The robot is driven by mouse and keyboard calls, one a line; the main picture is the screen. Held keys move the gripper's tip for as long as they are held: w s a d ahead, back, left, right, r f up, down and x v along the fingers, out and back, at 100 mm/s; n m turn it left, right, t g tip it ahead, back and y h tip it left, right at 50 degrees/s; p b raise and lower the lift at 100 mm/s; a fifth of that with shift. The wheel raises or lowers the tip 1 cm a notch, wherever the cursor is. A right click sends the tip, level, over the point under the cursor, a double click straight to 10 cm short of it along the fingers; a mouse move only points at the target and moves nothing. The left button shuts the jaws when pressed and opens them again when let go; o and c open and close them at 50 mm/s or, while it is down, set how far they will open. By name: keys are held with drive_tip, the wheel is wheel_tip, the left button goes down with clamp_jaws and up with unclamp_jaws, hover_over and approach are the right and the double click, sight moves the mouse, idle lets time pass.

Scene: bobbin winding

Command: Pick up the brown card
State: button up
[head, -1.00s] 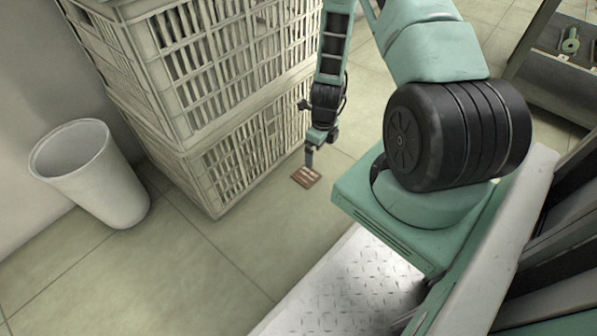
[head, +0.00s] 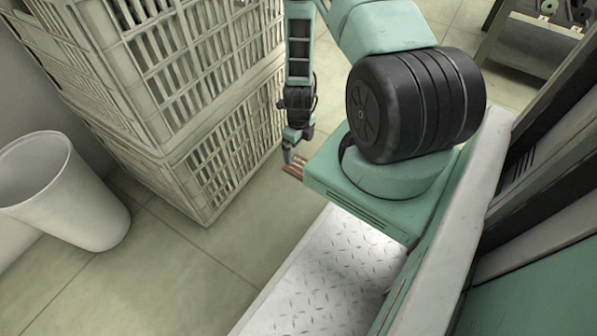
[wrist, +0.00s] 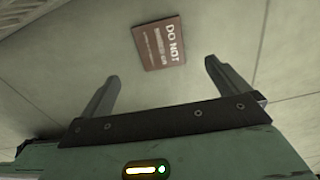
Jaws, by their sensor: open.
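The brown card (wrist: 160,42) lies flat on the floor in the wrist view, with white lettering that reads "DO NOT" and smaller lines I cannot read. In the head view the card (head: 292,172) shows only in part, at the edge of my green base. My gripper (wrist: 158,72) is open and empty, its two fingers apart. In the wrist view the card lies beyond the fingertips, roughly centred between them. In the head view my gripper (head: 288,156) points down close by the card. I cannot tell the exact height above it.
Stacked pale slatted crates (head: 215,165) stand on the floor to the left of my gripper. A white bin (head: 65,195) stands further left. Open tiled floor (head: 150,270) lies in front of the crates. A shelf (head: 530,45) stands at the back right.

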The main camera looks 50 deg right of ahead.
sight(299, 166)
wheel_tip(299, 166, down, 9)
drive_tip(key=b, duration=0.6)
drive_tip(key=shift+f, duration=0.15)
drive_tip(key=shift+c, duration=0.3)
drive_tip(key=c, duration=1)
